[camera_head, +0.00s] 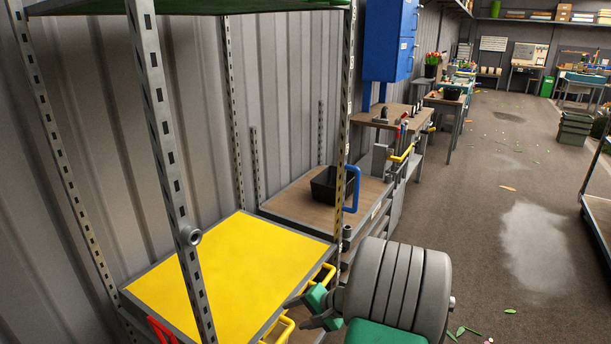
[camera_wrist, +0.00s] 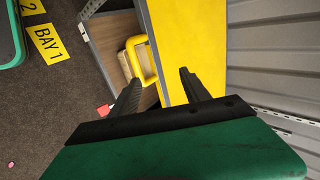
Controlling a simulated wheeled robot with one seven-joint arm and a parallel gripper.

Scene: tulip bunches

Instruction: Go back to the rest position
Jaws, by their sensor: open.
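My gripper (camera_head: 296,314) is at the lower middle of the head view, at the right front edge of a yellow-topped shelf (camera_head: 235,265). In the wrist view my gripper (camera_wrist: 162,76) has its two dark fingers spread apart, with nothing between them. The yellow shelf top (camera_wrist: 190,35) lies beyond the fingers there. A yellow handle (camera_wrist: 143,60) shows just left of the fingertips; I cannot tell its distance from them. Red and green tulip-like flowers (camera_head: 433,60) stand far back along the wall.
A grey perforated rack post (camera_head: 165,130) rises close in front of the shelf. A black bin (camera_head: 330,186) sits on the wooden bench beyond. The aisle floor (camera_head: 480,200) to the right is largely open, with scattered leaves.

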